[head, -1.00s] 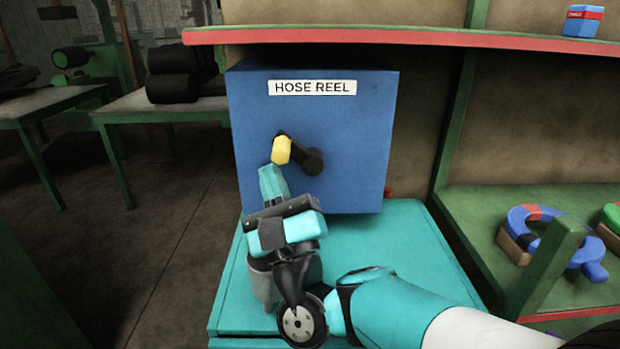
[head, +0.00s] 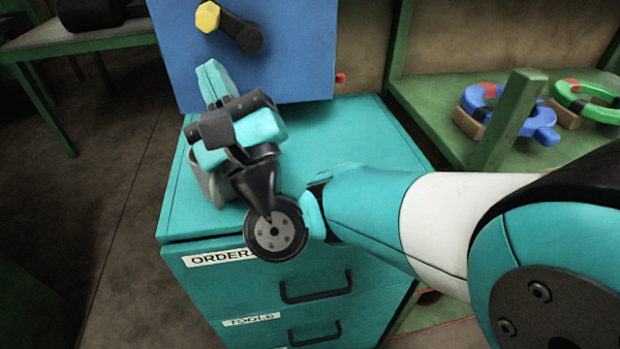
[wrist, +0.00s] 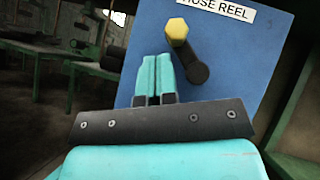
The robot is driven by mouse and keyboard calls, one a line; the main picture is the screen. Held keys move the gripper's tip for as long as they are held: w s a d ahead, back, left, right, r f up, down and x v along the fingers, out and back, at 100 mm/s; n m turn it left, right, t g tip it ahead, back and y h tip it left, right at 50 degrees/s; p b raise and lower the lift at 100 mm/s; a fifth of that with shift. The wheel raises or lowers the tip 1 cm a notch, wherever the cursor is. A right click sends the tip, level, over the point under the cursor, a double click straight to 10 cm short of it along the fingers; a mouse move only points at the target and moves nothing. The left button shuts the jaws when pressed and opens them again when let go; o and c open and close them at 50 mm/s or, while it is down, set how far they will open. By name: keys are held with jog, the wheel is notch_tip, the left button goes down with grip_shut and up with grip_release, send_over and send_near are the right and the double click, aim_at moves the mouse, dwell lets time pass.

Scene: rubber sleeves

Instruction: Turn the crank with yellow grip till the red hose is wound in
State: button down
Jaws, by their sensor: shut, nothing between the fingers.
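The blue hose reel box (head: 290,60) stands on a teal cabinet, its top cut off in the head view. On its front is the black crank arm (head: 234,30) with a yellow six-sided grip (head: 207,16), up and left of the hub. The grip (wrist: 177,29) also shows in the wrist view. My gripper (head: 212,75) is shut and empty, below the grip and apart from it. In the wrist view its fingertips (wrist: 153,72) lie together, below and left of the grip. A small red piece (head: 340,78) shows at the box's lower right side; I cannot tell if it is the hose.
The teal cabinet (head: 380,140) has drawers with labels and black handles. At right, a green shelf (head: 425,100) with an upright post (head: 508,120) holds a blue ring-like part (head: 510,110) and a green one (head: 590,100). Open floor lies at left.

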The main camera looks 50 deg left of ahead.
jog(key=b+v, duration=1.3)
jog(key=b, duration=0.7)
jog(key=shift+s+d+f+b, duration=0.15)
jog(key=shift+d+b, duration=0.1)
jog(key=shift+b, duration=0.15)
